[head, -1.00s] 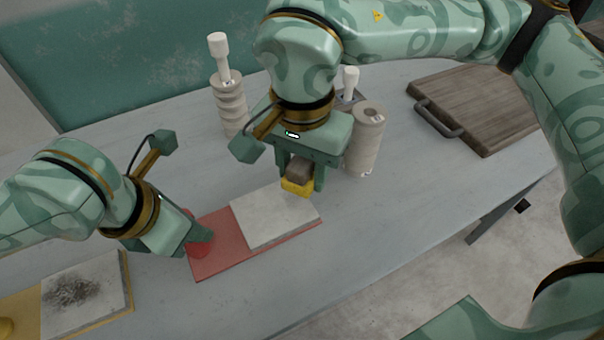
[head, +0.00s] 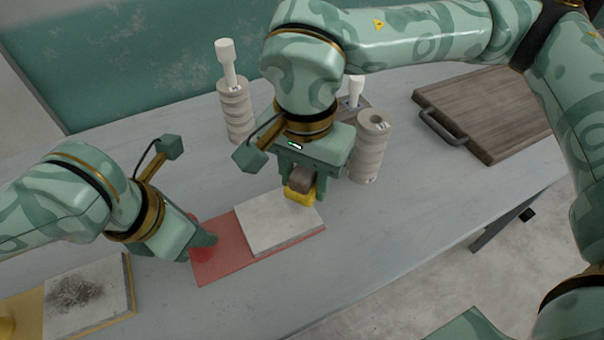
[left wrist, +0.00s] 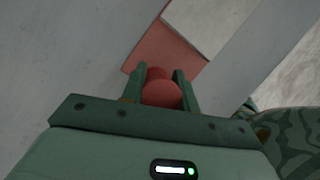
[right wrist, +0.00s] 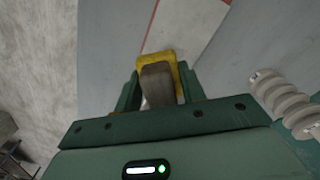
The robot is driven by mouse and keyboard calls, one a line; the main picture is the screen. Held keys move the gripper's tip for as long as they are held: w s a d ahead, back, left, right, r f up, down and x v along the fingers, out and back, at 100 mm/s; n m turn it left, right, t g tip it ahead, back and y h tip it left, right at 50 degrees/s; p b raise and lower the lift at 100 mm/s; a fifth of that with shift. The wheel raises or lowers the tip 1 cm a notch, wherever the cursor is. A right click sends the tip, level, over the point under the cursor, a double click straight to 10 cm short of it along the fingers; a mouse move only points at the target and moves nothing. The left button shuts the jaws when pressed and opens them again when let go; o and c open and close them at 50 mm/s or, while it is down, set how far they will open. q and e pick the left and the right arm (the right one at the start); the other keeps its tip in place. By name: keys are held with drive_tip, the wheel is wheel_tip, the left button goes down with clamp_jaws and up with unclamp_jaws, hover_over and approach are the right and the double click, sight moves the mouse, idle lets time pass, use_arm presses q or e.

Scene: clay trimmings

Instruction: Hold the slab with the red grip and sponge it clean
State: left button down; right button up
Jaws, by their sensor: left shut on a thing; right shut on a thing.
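A pale grey slab (head: 272,224) lies on a red board (head: 228,266) in the middle of the table, its visible top looking clean. My left gripper (head: 200,245) is shut on the round red grip (left wrist: 161,93) at the board's left end. My right gripper (head: 303,188) is shut on a sponge by its grey-brown block (right wrist: 156,80). The sponge's yellow part (head: 299,197) is at the slab's far right edge; I cannot tell whether it touches. The red board also shows in the left wrist view (left wrist: 160,45), and the slab in the right wrist view (right wrist: 178,28).
A second slab with a dark smudge (head: 75,291) lies on a yellow board (head: 132,300) at the lower left. Two stacks of pale rings, left (head: 236,108) and right (head: 369,148), stand behind. A wooden board with a handle (head: 470,105) lies at the back right.

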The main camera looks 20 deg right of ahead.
sight(304, 215)
drive_tip(key=shift+f, duration=3.75)
drive_tip(key=shift+w+r, duration=0.25)
drive_tip(key=shift+w, duration=1)
drive_tip(key=shift+w+a, duration=0.1)
drive_tip(key=shift+w, duration=0.6)
drive_tip(key=shift+s+f, duration=0.15)
drive_tip(key=shift+s, duration=1.8)
drive_tip(key=shift+r, duration=4.05)
drive_tip(key=shift+w, duration=0.1)
